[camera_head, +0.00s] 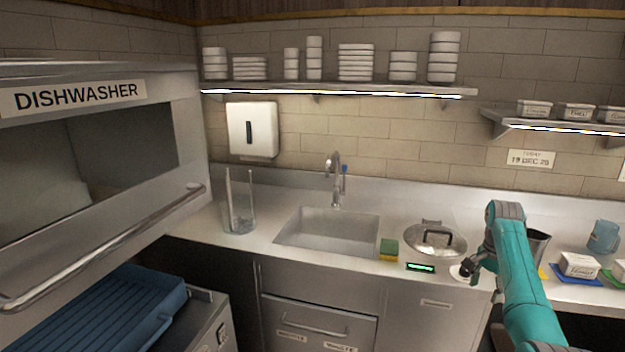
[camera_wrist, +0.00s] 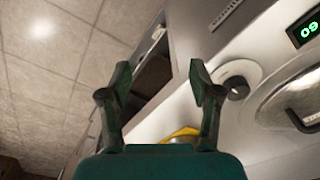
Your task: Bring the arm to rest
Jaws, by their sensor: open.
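My teal arm (camera_head: 527,285) rises from the bottom right and bends at a grey joint above the right part of the counter. In the head view I cannot make out the jaws clearly. In the wrist view my gripper (camera_wrist: 163,82) is open, its two dark green fingers apart with nothing between them. The fingers stand over the counter's front edge, with the cabinet front and tiled floor behind. A round white disc with a black knob (camera_wrist: 236,86) is just right of the right finger.
A glass-lidded pan (camera_head: 434,240) sits behind a green display (camera_head: 420,267). A sponge (camera_head: 388,250), sink (camera_head: 328,230) and clear container (camera_head: 239,205) stand further left. A metal pot (camera_head: 539,243), labelled tub (camera_head: 579,264) and blue jug (camera_head: 603,236) are near the arm. The dishwasher (camera_head: 100,150) is at left.

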